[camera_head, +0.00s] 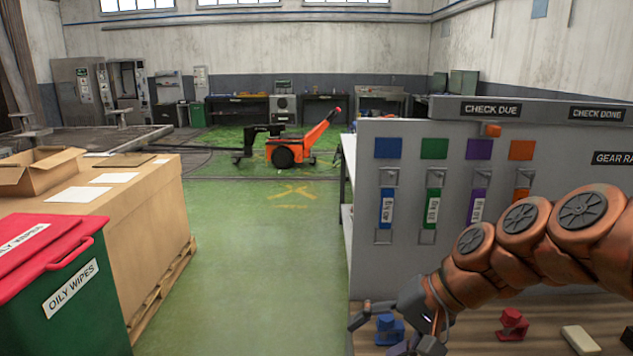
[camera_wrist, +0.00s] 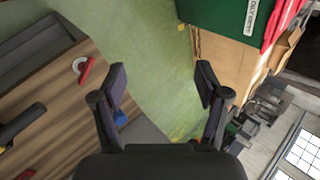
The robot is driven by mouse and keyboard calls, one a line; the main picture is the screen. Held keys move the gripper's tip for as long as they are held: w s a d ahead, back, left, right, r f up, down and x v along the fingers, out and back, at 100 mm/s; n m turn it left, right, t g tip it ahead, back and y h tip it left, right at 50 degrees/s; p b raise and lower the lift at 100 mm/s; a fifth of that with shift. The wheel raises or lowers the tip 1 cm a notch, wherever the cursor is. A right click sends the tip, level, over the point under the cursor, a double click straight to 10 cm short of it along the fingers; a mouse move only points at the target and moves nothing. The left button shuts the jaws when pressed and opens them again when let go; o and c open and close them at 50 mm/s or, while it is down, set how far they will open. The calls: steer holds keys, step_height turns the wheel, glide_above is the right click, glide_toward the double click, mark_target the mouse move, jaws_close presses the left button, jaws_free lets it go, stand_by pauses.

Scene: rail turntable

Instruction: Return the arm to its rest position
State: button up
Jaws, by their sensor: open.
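My arm, copper coloured, reaches in from the right in the head view, across the front of a grey board. My gripper (camera_head: 378,328) is low at the left end of a wood-topped bench, close to a blue clamp-like piece (camera_head: 388,328). In the wrist view my gripper (camera_wrist: 162,84) has its two dark fingers spread wide. Only green floor shows between them, and nothing is held. Part of the gripper is cut off by the lower edge of the head view.
The grey board (camera_head: 405,265) carries blue, green, purple and orange tags. A red piece (camera_head: 512,324) and a pale block (camera_head: 580,338) lie on the bench. A red-lidded bin (camera_head: 60,290) and large carton (camera_head: 150,215) stand left. The green floor (camera_head: 265,270) between is clear.

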steer(key=s+d+f+n+g+h, duration=0.1)
steer(key=s+d+f+h, duration=0.1)
steer(key=s, duration=0.5)
steer(key=s+d+f+n+g+h+p, duration=0.1)
steer(key=s+d+f+h, duration=0.2)
steer(key=s, duration=0.4)
steer(key=s+d+f+n+g+h+p, duration=0.1)
steer(key=s+d+f+h, duration=0.1)
steer(key=s, duration=0.5)
steer(key=shift+d+f+g+h, duration=0.2)
steer(key=shift+d+g+h, duration=0.1)
steer(key=shift+d, duration=0.45)
